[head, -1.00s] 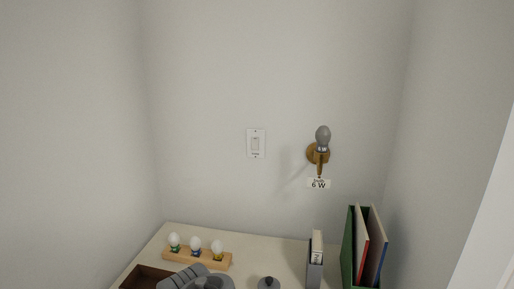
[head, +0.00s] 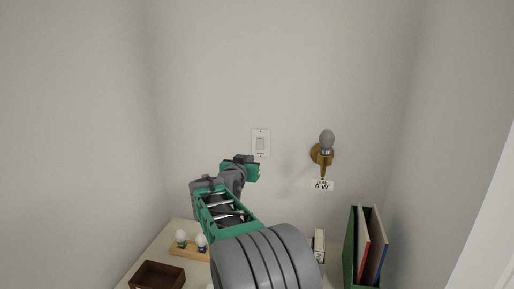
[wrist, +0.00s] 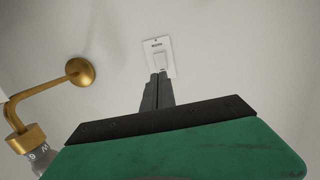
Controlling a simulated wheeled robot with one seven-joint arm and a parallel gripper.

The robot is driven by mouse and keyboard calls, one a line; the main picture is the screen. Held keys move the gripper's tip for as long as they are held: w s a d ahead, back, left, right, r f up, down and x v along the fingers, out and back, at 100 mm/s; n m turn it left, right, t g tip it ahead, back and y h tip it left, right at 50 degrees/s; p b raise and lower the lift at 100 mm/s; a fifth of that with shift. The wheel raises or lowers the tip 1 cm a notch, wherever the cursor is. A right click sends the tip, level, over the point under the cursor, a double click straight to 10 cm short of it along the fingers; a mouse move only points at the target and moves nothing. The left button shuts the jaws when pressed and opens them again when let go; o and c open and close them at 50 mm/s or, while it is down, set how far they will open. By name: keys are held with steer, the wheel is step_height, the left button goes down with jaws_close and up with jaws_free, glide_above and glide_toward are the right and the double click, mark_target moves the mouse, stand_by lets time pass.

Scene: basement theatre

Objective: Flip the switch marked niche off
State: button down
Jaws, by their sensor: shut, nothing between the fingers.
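A white wall switch (head: 261,143) is on the back wall, left of a brass lamp. In the wrist view the switch (wrist: 158,57) is straight ahead, with a small dark label that is too blurred to read. My gripper (head: 253,160) is just below the switch in the head view. In the wrist view my gripper (wrist: 157,78) is shut and empty, its fingertips at the rocker's edge. I cannot tell whether they touch it. The lamp's grey bulb (head: 326,139) looks unlit.
Below are a shelf with a bulb rack (head: 186,250), a brown box (head: 157,274) and upright books (head: 362,245). Side walls close in both sides.

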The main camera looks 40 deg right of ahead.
mark_target(259, 148)
steer(key=shift+a+r, duration=0.1)
steer(key=p+x, duration=0.6)
steer(key=x, duration=0.7)
steer(key=shift+w+r, duration=0.1)
steer(key=shift+w+d, duration=0.25)
steer(key=shift+d, duration=0.1)
steer(key=shift+f, duration=0.3)
